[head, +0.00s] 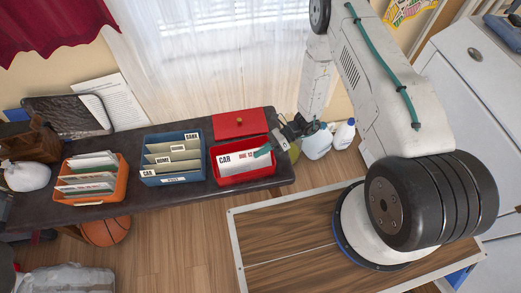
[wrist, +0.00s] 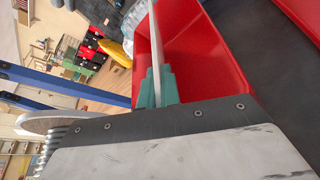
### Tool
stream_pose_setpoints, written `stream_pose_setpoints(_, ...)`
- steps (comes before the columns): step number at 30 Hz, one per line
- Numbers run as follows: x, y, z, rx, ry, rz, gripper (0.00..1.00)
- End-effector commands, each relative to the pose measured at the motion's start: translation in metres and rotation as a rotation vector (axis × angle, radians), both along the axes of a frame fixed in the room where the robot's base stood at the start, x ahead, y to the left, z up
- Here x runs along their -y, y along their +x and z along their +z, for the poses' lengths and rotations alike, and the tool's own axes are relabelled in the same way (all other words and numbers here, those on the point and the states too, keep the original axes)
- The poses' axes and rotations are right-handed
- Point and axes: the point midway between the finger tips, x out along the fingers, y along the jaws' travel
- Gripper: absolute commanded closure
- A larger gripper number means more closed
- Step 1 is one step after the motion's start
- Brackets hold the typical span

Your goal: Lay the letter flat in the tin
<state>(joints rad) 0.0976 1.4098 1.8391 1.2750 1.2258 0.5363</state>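The letter (head: 238,163) is white, with CAR in black and a red due mark. In the head view it is at the red tin (head: 229,181), its face showing inside or just over the opening. My gripper (head: 263,150) reaches in from the right, its teal fingertips on the letter's right end. In the wrist view the teal fingertips (wrist: 155,88) are shut on the letter (wrist: 156,40), seen edge-on as a thin pale strip. The tin's red walls (wrist: 215,65) lie beside and behind it. I cannot tell whether the letter touches the tin's floor.
White bottles (head: 317,143) stand right of the dark table (head: 195,200).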

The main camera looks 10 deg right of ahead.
Motion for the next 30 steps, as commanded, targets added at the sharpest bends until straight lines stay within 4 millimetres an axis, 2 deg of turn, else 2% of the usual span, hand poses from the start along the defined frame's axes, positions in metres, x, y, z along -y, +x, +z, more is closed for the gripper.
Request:
stream_pose_setpoints(1,0.000,-0.002,-0.005,-0.005,-0.011,0.000,1.00)
stream_pose_setpoints(5,0.000,-0.003,-0.006,-0.005,-0.013,0.000,1.00)
stream_pose_setpoints(8,0.000,-0.003,-0.007,-0.006,-0.014,0.000,0.77)
stream_pose_setpoints(14,0.004,-0.002,-0.005,-0.006,-0.013,-0.002,0.77)
stream_pose_setpoints(17,0.016,0.001,-0.001,-0.003,-0.011,-0.004,0.75)
stream_pose_setpoints(19,0.027,0.005,0.004,-0.001,-0.011,-0.005,0.70)
stream_pose_setpoints(24,0.054,0.012,0.015,0.002,-0.006,-0.005,0.70)
stream_pose_setpoints(30,0.071,0.016,0.023,0.001,-0.002,-0.002,0.70)
